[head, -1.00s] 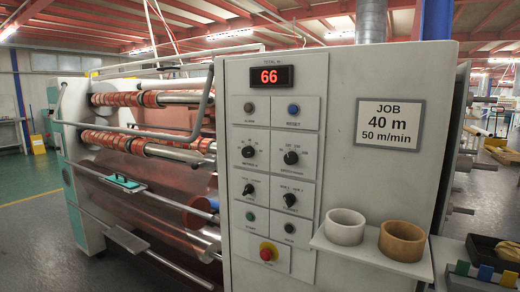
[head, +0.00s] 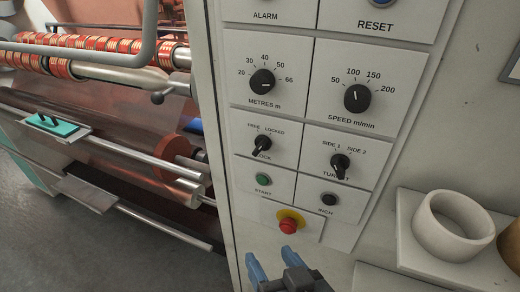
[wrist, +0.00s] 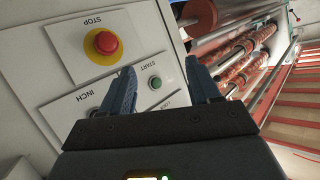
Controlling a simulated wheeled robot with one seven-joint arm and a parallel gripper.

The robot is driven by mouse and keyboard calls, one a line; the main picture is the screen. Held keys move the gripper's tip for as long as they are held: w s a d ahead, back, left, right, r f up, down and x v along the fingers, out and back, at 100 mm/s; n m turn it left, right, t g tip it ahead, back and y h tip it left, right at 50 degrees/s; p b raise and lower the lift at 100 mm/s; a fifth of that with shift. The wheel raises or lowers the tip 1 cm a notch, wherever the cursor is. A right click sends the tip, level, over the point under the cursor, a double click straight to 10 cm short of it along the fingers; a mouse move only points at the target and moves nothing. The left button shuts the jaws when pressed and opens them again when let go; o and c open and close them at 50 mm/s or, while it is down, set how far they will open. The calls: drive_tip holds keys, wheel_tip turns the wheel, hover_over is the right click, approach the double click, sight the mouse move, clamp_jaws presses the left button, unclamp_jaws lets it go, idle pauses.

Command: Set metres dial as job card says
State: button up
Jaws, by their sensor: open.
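The metres dial (head: 262,82) is a black round knob on the grey panel, marked 20, 30, 40, 50 and 66. Its white mark looks turned right toward 66, but is small. The job card (head: 513,66) shows only its edge at the right; its text is out of view. My gripper (head: 271,262) is open and empty at the bottom of the head view, below the dial and the red stop button (head: 289,226). In the wrist view its fingers (wrist: 162,82) spread on either side of the green start button (wrist: 155,83). The metres dial is not visible there.
The speed dial (head: 357,98) is right of the metres dial. The lock switch (head: 262,144) and turret switch (head: 340,163) sit below. A shelf (head: 408,242) with a white ring (head: 452,225) juts out at right. Rollers (head: 100,62) are at left.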

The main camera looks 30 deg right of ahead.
drive_tip(key=w+r+m+h, duration=0.3)
drive_tip(key=w+r, duration=0.2)
drive_tip(key=w, duration=0.1)
drive_tip(key=m+g+h+p, duration=0.2)
drive_tip(key=m+g+h, duration=0.2)
drive_tip(key=m+h, duration=0.9)
approach(259, 86)
wheel_tip(259, 86, up, 3)
drive_tip(key=d+m+y, duration=0.2)
drive_tip(key=m+y, duration=0.2)
drive_tip(key=shift+p+x, duration=0.8)
drive_tip(key=shift+x, duration=2.4)
drive_tip(key=shift+f, duration=0.1)
drive_tip(key=c, duration=1)
